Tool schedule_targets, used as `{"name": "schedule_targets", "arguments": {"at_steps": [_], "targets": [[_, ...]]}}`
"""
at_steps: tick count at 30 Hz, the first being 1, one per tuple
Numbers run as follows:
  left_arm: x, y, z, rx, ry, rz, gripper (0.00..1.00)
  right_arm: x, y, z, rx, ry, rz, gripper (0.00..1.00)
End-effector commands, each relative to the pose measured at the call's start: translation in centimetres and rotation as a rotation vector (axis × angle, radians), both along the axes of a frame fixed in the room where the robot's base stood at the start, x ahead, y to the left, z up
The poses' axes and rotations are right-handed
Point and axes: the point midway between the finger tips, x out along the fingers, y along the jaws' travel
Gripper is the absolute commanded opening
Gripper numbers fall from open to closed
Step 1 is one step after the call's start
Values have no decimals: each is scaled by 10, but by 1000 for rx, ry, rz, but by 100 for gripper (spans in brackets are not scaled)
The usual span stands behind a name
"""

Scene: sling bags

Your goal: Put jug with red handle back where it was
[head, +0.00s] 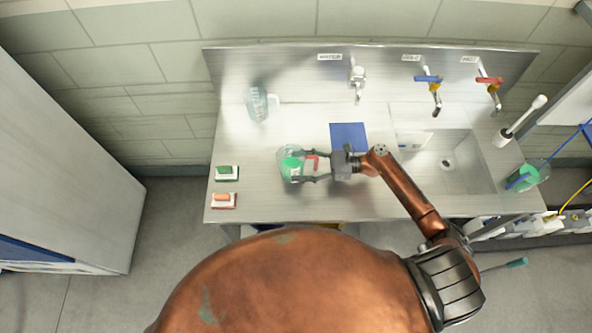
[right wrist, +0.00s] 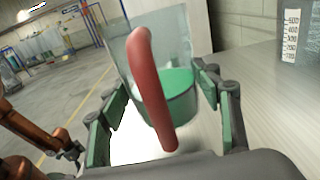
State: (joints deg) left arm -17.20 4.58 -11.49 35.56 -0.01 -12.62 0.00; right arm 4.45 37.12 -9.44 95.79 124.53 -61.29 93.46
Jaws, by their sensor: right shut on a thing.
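The jug with the red handle (head: 289,163) is clear with green liquid in it. It is upright over the steel worktop (head: 262,207), left of the blue mat (head: 348,137); I cannot tell whether its base touches the worktop. My right gripper (head: 302,166) reaches in from the right, its fingers shut on either side of the jug. In the right wrist view the red handle (right wrist: 157,95) faces the camera between the fingers, with the clear wall and green liquid (right wrist: 183,95) behind it. My left gripper is not in view.
A second clear jug (head: 258,103) stands at the back left. Taps line the back, and a sink (head: 452,165) is at the right. The worktop's front left is clear.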

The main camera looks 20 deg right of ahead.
Motion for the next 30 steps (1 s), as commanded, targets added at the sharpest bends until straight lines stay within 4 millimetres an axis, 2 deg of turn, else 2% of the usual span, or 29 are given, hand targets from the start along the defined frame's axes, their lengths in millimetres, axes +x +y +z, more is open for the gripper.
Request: {"name": "schedule_targets", "arguments": {"at_steps": [5, 12, 25, 26, 30], "targets": [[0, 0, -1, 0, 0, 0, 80, 8, 6, -10, 2, -1, 1, 19], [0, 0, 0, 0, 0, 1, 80, 9, 7, -40, 2, 0, 0, 19], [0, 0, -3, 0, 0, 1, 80, 8, 7, -46, 2, -1, 0, 19], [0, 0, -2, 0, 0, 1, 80, 8, 7, -46, 0, 0, 0, 60], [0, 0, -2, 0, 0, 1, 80, 8, 7, -46, 0, 0, 0, 70]]}}
